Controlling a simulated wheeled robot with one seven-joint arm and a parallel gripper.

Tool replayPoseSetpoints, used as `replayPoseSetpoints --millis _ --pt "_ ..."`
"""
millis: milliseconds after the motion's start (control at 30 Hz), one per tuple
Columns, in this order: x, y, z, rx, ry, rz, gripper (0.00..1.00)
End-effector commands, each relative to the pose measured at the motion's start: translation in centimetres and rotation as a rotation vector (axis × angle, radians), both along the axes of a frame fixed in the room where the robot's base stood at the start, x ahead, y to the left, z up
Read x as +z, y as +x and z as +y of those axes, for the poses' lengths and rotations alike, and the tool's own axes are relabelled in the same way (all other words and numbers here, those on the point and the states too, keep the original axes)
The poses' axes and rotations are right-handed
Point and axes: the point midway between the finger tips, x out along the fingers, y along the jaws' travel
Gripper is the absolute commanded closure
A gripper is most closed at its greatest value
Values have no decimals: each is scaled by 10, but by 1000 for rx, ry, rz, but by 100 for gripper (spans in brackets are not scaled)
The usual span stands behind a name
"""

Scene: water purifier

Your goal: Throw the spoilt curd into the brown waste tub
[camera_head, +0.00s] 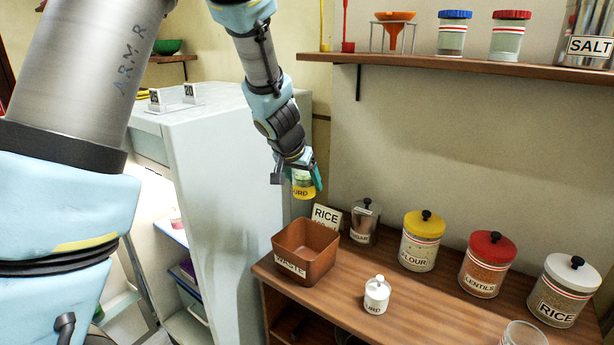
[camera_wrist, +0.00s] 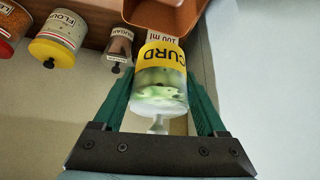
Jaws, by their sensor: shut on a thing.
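My gripper (camera_head: 304,176) is shut on a curd jar (camera_head: 302,191) and holds it in the air above the brown waste tub (camera_head: 316,267). In the wrist view the jar (camera_wrist: 160,88) sits between the green fingers of my gripper (camera_wrist: 160,105). It has a yellow CURD label and clear walls, with green patches in the whitish contents. The waste tub (camera_wrist: 187,18) shows beyond the jar at the top of the wrist view. The tub's visible inside looks empty. A second, white curd jar (camera_head: 377,297) stands on the counter to the right of the tub.
A pale fridge-like cabinet (camera_head: 222,170) stands left. A shelf (camera_head: 470,67) runs above.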

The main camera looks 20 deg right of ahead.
Motion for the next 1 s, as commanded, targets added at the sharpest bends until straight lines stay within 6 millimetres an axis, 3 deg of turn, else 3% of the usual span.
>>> replayPoseSetpoints --millis 167,300,533,733,1000 --pt "-18 1 2 6 0 4 94" --pt "-48 0 0 2 1 2 94" --pt "-79 0 1 2 1 1 94" --pt "-92 0 0 1 1 0 94" --pt "-93 0 0 2 0 1 94"
